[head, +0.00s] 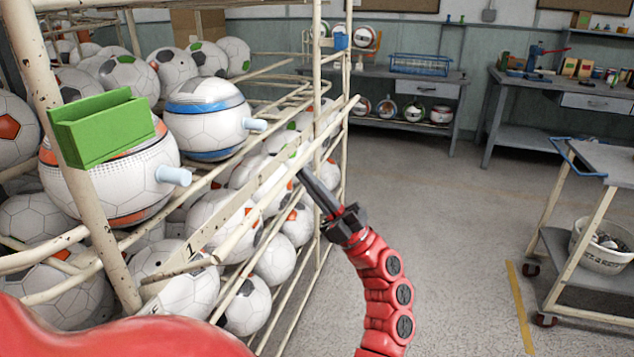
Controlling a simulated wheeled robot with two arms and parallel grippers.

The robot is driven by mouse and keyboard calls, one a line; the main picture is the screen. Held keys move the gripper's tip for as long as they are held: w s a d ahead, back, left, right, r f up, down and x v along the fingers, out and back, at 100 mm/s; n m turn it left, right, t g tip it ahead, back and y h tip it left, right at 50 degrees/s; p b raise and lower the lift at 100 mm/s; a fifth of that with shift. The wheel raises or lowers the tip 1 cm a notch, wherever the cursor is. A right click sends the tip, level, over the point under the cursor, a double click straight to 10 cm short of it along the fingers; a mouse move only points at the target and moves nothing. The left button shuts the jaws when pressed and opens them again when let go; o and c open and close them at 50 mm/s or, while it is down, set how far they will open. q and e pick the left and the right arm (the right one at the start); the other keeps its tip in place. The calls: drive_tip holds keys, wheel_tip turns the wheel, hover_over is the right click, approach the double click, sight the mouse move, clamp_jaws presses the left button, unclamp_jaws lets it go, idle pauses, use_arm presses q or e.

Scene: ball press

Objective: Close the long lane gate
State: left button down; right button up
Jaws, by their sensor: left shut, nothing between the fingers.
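A long cream lane bar (238,210), flat with a black "1" near its front end, runs back along the right side of the ball rack. It looks like the long lane gate, but I cannot tell for certain whether it stands open or closed. A round cream rail (335,128) runs close beside it. My left gripper (302,174) is shut and empty, its dark fingers pointing up and left at the bars near their far part. I cannot tell if the fingertips touch. My right gripper is not in view.
The rack holds many white footballs (216,57), two banded balls with pale pegs (205,118), and a green box (102,127) at its front post. A grey cart (606,160) with a white bucket (600,245) stands right. The floor between is clear; workbenches (566,95) line the back.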

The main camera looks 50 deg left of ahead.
use_arm(q)
drive_tip(key=s+a+r+t+h+p, duration=0.3)
drive_tip(key=s+a+r+h+p, duration=0.4)
drive_tip(key=a+r+p, duration=0.5)
drive_tip(key=a+p, duration=0.1)
drive_tip(key=p, duration=0.4)
drive_tip(key=shift+s+t+p, duration=0.15)
drive_tip(key=shift+t+p, duration=0.2)
drive_tip(key=shift+t, duration=0.05)
